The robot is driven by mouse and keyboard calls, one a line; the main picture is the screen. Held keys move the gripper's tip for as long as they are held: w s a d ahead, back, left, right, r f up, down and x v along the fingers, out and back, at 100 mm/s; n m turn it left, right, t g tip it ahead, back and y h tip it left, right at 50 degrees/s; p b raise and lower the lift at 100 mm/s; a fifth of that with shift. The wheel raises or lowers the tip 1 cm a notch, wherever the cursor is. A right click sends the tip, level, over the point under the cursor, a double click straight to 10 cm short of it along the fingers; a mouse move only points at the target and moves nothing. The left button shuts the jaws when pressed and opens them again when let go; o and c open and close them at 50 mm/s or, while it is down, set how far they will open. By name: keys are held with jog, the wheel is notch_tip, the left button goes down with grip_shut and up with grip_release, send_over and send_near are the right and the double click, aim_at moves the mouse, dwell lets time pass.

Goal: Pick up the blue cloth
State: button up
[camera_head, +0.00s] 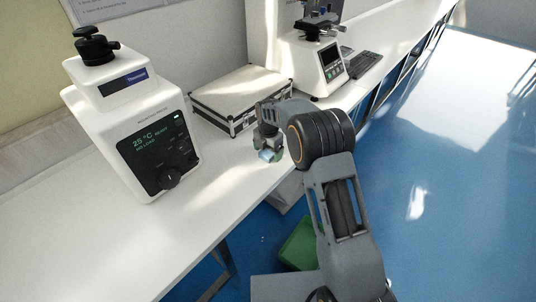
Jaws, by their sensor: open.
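The blue cloth (266,156) is a small light-blue patch near the front edge of the white bench (215,195), in front of the silver case. My gripper (270,151) is above and close around it, pointing down. My gripper is open. The fingers and wrist hide part of the cloth, and I cannot tell whether they touch it. A small greenish edge shows beside the cloth and is too small to make out.
A white tester with a dark display (157,152) stands on the bench at left. A silver case (236,93) lies just behind my gripper. Another tester (307,67) and a keyboard (364,64) are farther back. A green bin (298,246) is on the blue floor.

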jog(key=shift+f, duration=0.45)
jog(key=shift+c, duration=0.4)
jog(key=c, duration=0.9)
